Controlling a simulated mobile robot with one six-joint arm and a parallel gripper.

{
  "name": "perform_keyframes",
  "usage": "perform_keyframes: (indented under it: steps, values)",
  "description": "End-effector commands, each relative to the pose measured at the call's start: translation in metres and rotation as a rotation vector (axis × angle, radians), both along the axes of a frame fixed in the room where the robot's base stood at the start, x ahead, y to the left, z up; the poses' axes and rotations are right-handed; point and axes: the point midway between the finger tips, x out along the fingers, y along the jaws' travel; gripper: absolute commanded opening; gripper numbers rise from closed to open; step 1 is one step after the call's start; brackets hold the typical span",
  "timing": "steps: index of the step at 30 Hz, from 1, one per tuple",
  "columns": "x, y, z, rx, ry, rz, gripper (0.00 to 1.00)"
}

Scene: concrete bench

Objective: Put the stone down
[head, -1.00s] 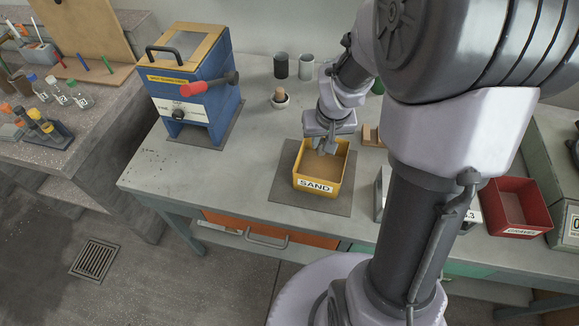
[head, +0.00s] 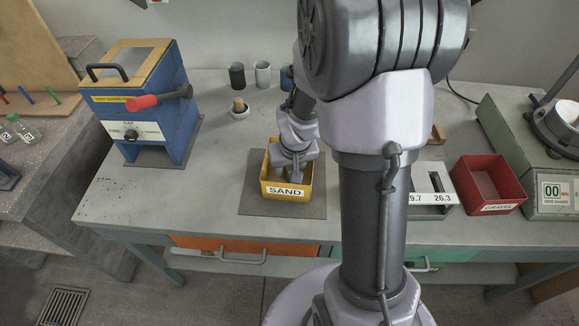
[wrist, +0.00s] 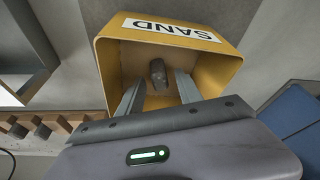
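The stone (wrist: 158,73) is a small grey-brown lump inside the yellow box labelled SAND (head: 268,184). The box also shows in the wrist view (wrist: 227,72). My gripper (head: 293,177) reaches down into the box from above. In the wrist view my gripper's fingers (wrist: 160,84) stand apart, with a gap on each side of the stone. The stone lies between and just beyond the fingertips, not gripped. In the head view the stone is hidden by my gripper and the box walls.
The SAND box stands on a dark mat (head: 246,205). A red box labelled GRAVEL (head: 489,183) and a grey device with number labels (head: 432,200) are to the right. A blue machine with a red handle (head: 150,110) and a mortar (head: 239,110) stand left and behind. Bare bench lies left of the mat.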

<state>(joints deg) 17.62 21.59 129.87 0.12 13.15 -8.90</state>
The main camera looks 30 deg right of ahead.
Motion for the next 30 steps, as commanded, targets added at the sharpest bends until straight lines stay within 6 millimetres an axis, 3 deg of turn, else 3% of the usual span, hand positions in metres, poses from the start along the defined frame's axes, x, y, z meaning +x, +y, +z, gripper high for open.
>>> perform_keyframes:
  steps: [8, 18, 24, 26, 30]
  values:
    - [0.0, 0.0, 0.009, 0.0, -0.001, 0.0, 0.42]
    - [-0.026, 0.007, 0.098, -0.001, -0.004, -0.001, 0.42]
    - [-0.034, 0.012, 0.123, 0.001, -0.007, -0.002, 0.42]
    - [-0.039, 0.023, 0.14, 0.01, -0.027, -0.007, 0.42]
    - [-0.075, 0.08, 0.21, 0.088, -0.121, -0.039, 0.42]
